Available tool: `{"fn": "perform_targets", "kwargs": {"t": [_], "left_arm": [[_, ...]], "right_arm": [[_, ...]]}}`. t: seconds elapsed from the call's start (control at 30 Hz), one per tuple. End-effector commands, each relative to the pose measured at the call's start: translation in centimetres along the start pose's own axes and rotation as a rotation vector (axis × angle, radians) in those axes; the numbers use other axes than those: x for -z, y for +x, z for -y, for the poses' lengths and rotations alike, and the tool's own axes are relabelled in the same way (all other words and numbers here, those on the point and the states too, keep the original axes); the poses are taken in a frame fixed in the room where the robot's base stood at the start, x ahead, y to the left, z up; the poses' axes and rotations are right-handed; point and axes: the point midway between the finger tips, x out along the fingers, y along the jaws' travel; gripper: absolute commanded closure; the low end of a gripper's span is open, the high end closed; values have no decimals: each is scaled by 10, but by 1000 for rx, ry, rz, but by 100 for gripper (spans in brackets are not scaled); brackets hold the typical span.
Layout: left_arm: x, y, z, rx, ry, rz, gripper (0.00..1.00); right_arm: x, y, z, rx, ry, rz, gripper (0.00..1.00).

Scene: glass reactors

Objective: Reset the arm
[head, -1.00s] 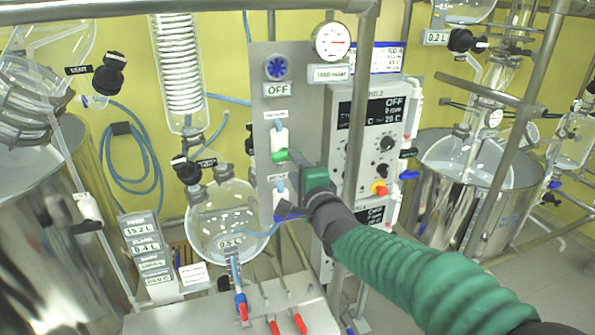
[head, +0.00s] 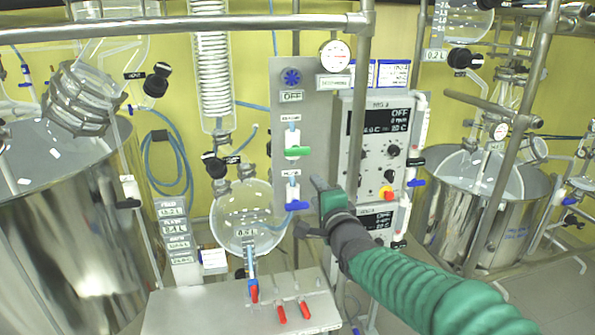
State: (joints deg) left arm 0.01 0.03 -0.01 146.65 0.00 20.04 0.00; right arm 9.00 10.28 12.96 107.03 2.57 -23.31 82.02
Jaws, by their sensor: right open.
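My right arm comes in from the lower right in its green ribbed sleeve. My right gripper (head: 308,205) is open and empty, just right of the panel's lower valves. Its fingers point left and are partly seen. The grey panel (head: 305,110) carries a blue knob marked OFF, a valve with a green handle (head: 298,152) and a valve with a blue handle (head: 296,206). Both handles lie level. The gripper seems apart from the green handle; I cannot tell its depth gap to the blue one. My left gripper is not in view.
A steel post (head: 357,120) and a top rail (head: 180,28) stand close to my right arm. A control box (head: 375,150) is behind it. A round glass flask (head: 247,215) hangs left, above a metal bench (head: 240,310) with red-handled valves. Large steel vessels flank both sides.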

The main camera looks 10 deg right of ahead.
Motion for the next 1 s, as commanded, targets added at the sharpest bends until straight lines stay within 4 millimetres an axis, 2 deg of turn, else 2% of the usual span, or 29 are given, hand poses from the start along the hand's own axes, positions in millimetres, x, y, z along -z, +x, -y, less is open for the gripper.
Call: {"fn": "perform_targets", "kwargs": {"t": [0.07,0.17,0.2,0.27,0.3,0.37,0.4,0.5,0.6,0.7,1.0], "left_arm": [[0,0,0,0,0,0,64],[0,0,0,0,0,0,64],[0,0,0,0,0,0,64],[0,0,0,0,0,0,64],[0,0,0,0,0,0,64],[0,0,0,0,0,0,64],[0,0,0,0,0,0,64],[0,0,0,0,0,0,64],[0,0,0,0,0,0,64],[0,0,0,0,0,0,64],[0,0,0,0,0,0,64]], "right_arm": [[-4,-13,-43,-118,-139,19,58],[-6,-47,-122,-337,-403,93,58],[-7,-66,-154,-429,-513,142,58],[-7,-98,-200,-557,-669,233,58],[-7,-122,-228,-635,-767,305,58],[-7,-161,-267,-742,-903,429,58],[-7,-188,-289,-803,-982,519,58],[-8,-249,-330,-912,-1133,736,58],[-8,-291,-352,-963,-1216,894,58],[-8,-309,-360,-980,-1249,968,58],[-8,-310,-361,-980,-1254,977,58]]}}
